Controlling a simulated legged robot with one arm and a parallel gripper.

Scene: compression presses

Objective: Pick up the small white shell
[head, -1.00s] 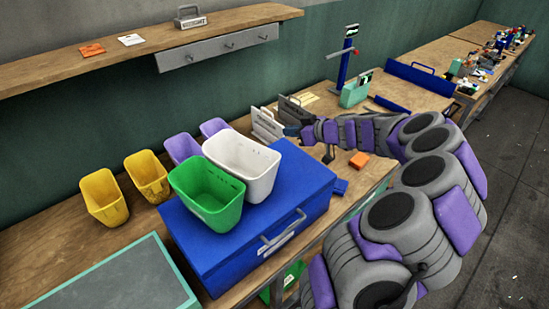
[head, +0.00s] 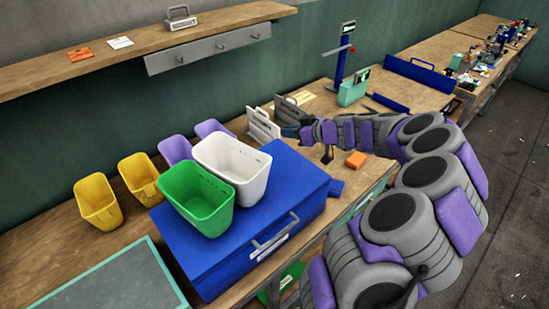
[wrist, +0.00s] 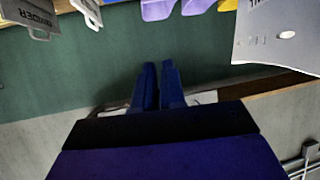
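No small shell can be made out for certain. An upright white panel-like piece with a handle (head: 263,127) stands on the bench at the back in the head view. A similar white piece is cut by the top edge of the wrist view (wrist: 90,11). My gripper (head: 287,131) is close to the white piece in the head view, but its fingers are unclear there. In the wrist view my gripper's two blue fingers (wrist: 158,66) lie almost together, with nothing visible between them. The green wall lies beyond them.
A grey handled piece (wrist: 30,17) stands beside the white one. A white bin (head: 232,170) and a green bin (head: 196,200) sit on a blue toolbox (head: 289,180). An orange block (head: 356,160) lies near my arm. A wall shelf (head: 135,40) runs above the bench.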

